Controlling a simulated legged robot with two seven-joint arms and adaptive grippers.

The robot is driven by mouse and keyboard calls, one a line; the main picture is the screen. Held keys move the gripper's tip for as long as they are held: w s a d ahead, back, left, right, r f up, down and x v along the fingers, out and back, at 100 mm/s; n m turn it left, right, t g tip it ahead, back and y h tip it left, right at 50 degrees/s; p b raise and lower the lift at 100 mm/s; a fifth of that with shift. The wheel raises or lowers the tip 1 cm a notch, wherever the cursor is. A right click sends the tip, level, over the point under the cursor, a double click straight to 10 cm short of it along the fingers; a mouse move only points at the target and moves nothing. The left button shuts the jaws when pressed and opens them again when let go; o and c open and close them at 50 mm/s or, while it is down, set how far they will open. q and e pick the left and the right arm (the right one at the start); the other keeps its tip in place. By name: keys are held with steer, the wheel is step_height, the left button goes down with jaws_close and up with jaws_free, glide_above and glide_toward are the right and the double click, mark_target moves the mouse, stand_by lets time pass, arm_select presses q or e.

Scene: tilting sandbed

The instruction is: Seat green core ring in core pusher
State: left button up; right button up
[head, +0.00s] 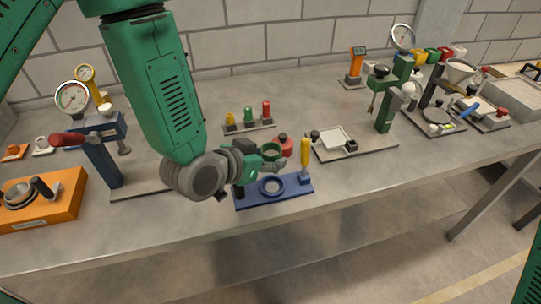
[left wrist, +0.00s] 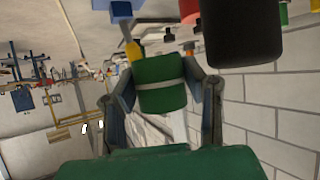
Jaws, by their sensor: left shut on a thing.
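The green core ring (head: 270,149) is held in my left gripper (head: 274,158), which is shut on it. In the left wrist view the green ring (left wrist: 161,84), with a pale band around it, sits between the two fingers (left wrist: 162,95). The core pusher has a blue base (head: 295,190) with a round blue seat (head: 271,186), a yellow handle (head: 305,158) at the right and a dark post at the left. The ring is above and behind the seat, apart from it. My right gripper is not in view.
A stand with green, yellow and red pieces (head: 249,123) is behind the gripper. A red round thing (head: 286,145) is close behind the ring. A green press (head: 385,112) stands to the right, a blue press (head: 103,150) to the left. The table's front edge is close to the base.

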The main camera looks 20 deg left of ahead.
arm_select(q)
steer(key=shift+a+f, duration=0.2)
steer(key=shift+f, duration=0.1)
steer(key=shift+d+f+b, duration=0.2)
steer(key=shift+f+b, duration=0.1)
steer(key=shift+b, duration=0.15)
steer(key=shift+f+b, duration=0.65)
steer(key=shift+f, duration=0.2)
stand_by(0.3)
steer(key=o, duration=1.3)
steer(key=shift+o, duration=0.2)
steer(key=shift+r, duration=0.15)
step_height(320, 180, up, 10)
steer(key=shift+f, duration=0.2)
steer(key=shift+f, duration=0.1)
